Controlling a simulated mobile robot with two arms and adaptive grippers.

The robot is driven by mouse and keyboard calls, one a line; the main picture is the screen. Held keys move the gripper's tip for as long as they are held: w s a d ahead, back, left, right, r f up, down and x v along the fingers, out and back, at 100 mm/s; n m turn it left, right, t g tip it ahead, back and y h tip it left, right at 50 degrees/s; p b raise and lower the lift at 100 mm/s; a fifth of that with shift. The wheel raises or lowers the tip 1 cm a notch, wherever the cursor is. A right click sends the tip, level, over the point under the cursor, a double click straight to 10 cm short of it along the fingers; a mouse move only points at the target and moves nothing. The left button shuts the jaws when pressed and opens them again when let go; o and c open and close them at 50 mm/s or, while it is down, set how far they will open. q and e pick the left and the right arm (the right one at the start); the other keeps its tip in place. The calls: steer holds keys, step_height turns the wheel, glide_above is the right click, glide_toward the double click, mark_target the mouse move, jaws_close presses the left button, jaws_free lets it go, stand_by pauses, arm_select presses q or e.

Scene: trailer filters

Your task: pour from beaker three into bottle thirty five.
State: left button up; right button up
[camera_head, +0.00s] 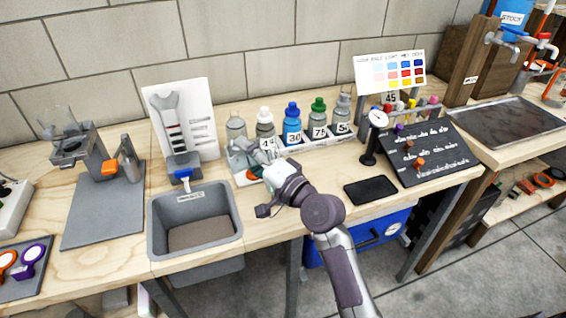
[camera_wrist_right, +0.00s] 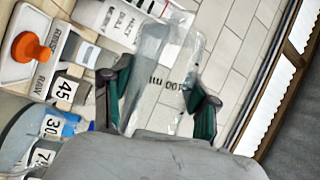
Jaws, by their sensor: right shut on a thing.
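My right gripper (camera_head: 247,155) is over the bench in front of the bottle row. In the right wrist view, its two green-padded fingers (camera_wrist_right: 158,95) are shut on a clear beaker (camera_wrist_right: 150,65) with "100 ml" marking. Its number is not readable, and I cannot tell what is in it. Behind the gripper stand a grey capless-looking bottle (camera_head: 236,127), a white-capped bottle (camera_head: 265,123), a blue bottle (camera_head: 292,122) labelled 30, a green-capped bottle (camera_head: 318,116) labelled 75, and a bottle (camera_head: 342,112) labelled 50. I cannot read a 35 label. My left gripper is out of view.
A grey sink (camera_head: 160,235) lies left of my right arm. A dark panel with small coloured pieces (camera_head: 430,152) and a black pad (camera_head: 371,190) lie to the right. A white poster (camera_head: 180,115) leans at the wall. An orange knob (camera_wrist_right: 28,47) shows in the wrist view.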

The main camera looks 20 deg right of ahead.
steer(key=shift+r+m+t, duration=0.25)
steer(key=shift+m+t, duration=0.05)
stand_by(0.5)
